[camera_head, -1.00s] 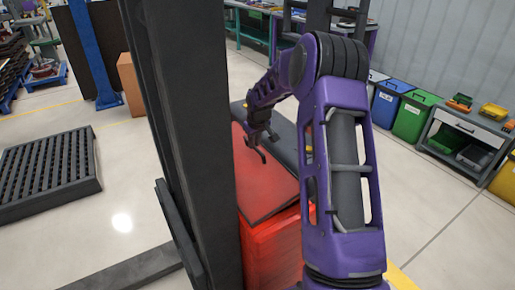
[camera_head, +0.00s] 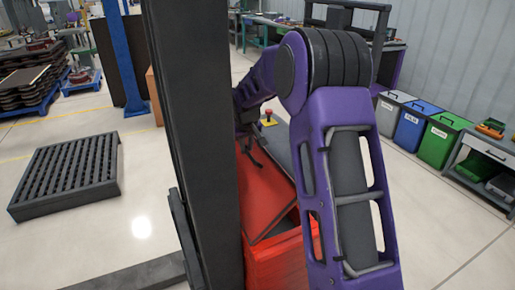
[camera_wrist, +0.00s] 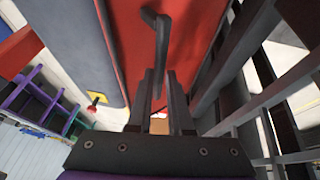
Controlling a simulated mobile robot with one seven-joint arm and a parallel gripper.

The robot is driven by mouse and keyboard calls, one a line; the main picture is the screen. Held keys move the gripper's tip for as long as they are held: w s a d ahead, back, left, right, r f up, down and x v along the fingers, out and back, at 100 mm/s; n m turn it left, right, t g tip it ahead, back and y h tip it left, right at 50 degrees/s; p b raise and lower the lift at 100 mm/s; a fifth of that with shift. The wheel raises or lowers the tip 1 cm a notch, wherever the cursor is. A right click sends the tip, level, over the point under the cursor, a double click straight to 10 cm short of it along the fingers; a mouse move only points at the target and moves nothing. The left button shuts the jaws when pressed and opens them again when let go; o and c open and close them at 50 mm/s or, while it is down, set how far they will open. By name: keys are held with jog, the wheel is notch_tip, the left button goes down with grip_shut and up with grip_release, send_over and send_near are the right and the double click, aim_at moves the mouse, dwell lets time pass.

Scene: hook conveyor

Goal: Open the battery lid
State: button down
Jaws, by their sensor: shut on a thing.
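The battery lid (camera_head: 266,203) is a red panel on top of a red box (camera_head: 275,262). It sits tilted, with a dark gap at its right front edge. In the wrist view the lid (camera_wrist: 205,30) fills the upper middle, with a dark bent handle (camera_wrist: 161,32) on it. My gripper (camera_wrist: 165,78) is shut on the handle, one finger on each side. In the head view my gripper (camera_head: 252,152) is small and dark at the lid's far part. My column and arm hide the left side and right front of the box.
A dark grey surface (camera_head: 283,155) lies beside the lid, with a red button on a yellow base (camera_head: 269,119) behind. A slatted dark pallet (camera_head: 68,172) lies left. Blue (camera_head: 414,128) and green (camera_head: 440,140) bins stand right. Floor between is clear.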

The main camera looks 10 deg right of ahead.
jog(key=shift+s+a+f, duration=0.3)
jog(key=shift+a+f, duration=0.1)
jog(key=shift+a, duration=0.25)
jog(key=shift+s+a+f, duration=0.25)
jog(key=shift+a+f, duration=0.1)
jog(key=shift+a, duration=0.25)
jog(key=c, duration=0.9)
grip_release()
jog(key=shift+w+a, duration=0.1)
jog(key=v, duration=0.8)
jog(key=w+d+v, duration=0.1)
jog(key=v, duration=0.3)
jog(key=shift+s+r+p, duration=0.15)
jog(key=shift+r+p, duration=0.15)
jog(key=shift+r, duration=0.15)
